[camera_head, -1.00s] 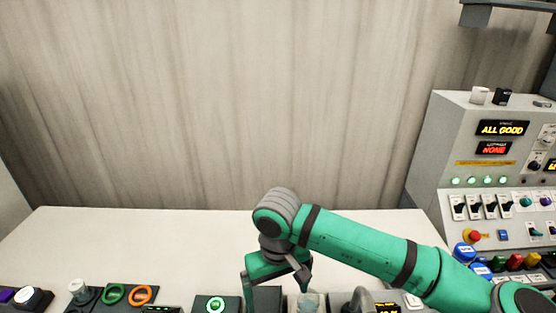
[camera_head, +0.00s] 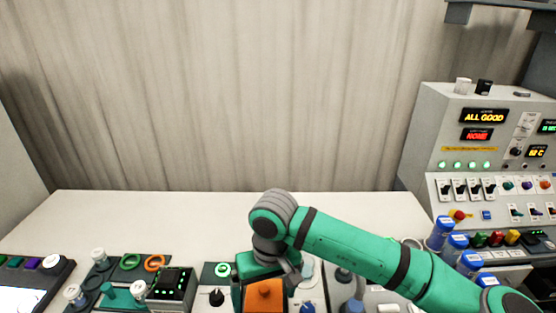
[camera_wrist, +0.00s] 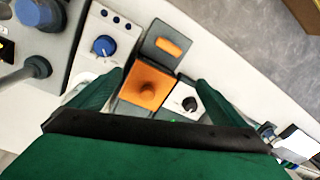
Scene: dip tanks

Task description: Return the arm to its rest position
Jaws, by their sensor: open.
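My green arm reaches across the table from the right in the head view, its wrist bent downward near the front middle. My gripper (camera_wrist: 150,95) is open in the wrist view, with its two green fingers spread to either side of an orange square block with a round knob (camera_wrist: 147,85). The same orange block (camera_head: 265,291) shows in the head view just below my gripper. I cannot tell whether the fingers touch it. Nothing is seen held.
A grey control panel (camera_head: 430,150) with switches and lit signs stands at the right, with several blue-capped bottles (camera_head: 441,233) before it. Small devices, including a dark box with green lights (camera_head: 171,286), line the front edge. The table's back part (camera_head: 150,215) is clear.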

